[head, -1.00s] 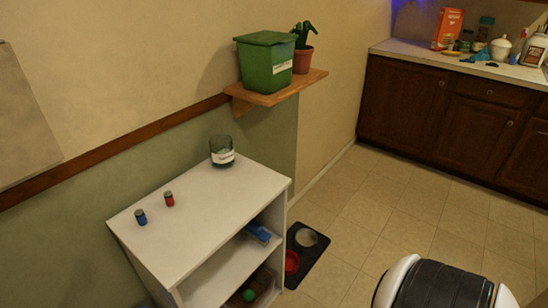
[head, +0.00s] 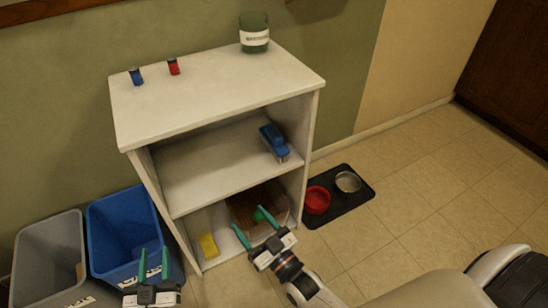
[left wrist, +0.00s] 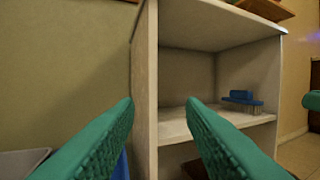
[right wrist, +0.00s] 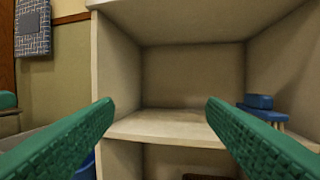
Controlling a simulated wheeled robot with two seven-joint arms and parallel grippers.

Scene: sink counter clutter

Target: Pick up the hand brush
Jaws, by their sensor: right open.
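The blue hand brush (head: 272,140) lies on the middle shelf of the white shelf unit (head: 205,98), near its right side wall, bristles down. It also shows in the left wrist view (left wrist: 243,98) and, partly hidden behind a finger, in the right wrist view (right wrist: 259,102). My left gripper (head: 153,262) is open and empty, in front of the blue bin. My right gripper (head: 256,226) is open and empty, in front of the unit at the height of its lower part in the head view, apart from the brush.
A glass jar (head: 254,36), a blue can (head: 136,77) and a red can (head: 173,67) stand on top. A yellow sponge (head: 208,245) and a brown box (head: 240,212) are on the bottom shelf. Bins (head: 112,222) stand left; pet bowls (head: 317,200) lie right.

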